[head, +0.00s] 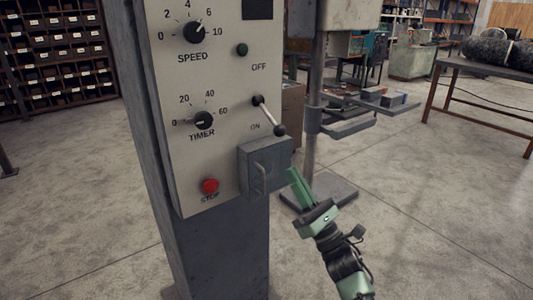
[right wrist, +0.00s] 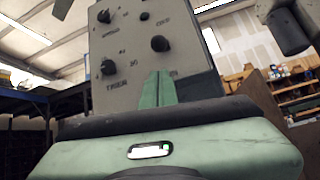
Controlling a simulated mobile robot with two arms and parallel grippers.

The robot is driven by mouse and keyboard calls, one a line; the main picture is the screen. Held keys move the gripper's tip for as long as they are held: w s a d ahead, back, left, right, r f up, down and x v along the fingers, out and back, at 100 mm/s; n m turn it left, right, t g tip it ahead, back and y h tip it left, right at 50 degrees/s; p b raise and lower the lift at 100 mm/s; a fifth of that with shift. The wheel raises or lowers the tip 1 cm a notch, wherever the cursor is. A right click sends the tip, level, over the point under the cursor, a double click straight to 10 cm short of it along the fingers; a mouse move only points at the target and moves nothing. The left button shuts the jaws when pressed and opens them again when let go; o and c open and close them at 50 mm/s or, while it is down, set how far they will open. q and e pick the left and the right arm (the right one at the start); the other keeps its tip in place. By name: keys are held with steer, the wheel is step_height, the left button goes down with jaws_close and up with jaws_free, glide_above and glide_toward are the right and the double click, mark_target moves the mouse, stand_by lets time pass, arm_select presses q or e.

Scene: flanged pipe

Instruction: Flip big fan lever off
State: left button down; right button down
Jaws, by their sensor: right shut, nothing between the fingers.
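The fan lever (head: 269,115) is a metal rod with a dark ball end on the front of a grey control panel (head: 225,90). It slants down toward the ON label (head: 255,127), with the OFF label (head: 259,68) above its pivot. Its dark ball (right wrist: 160,43) also shows in the right wrist view, beyond my fingertips. My right gripper (head: 293,173) has green fingers, shut and empty, below the lever's ball and apart from it. The fingers (right wrist: 158,88) point up at the panel in the wrist view. My left gripper is not in view.
A grey box with a handle (head: 265,165) sticks out below the lever, close to my right fingertips. Speed (head: 197,33) and timer (head: 204,120) knobs and a red stop button (head: 210,186) are on the panel. A machine column (head: 314,110) stands behind; open floor lies right.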

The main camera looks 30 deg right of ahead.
mark_target(270, 116)
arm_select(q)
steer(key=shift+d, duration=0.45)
arm_select(e)
steer(key=shift+d+r, duration=0.1)
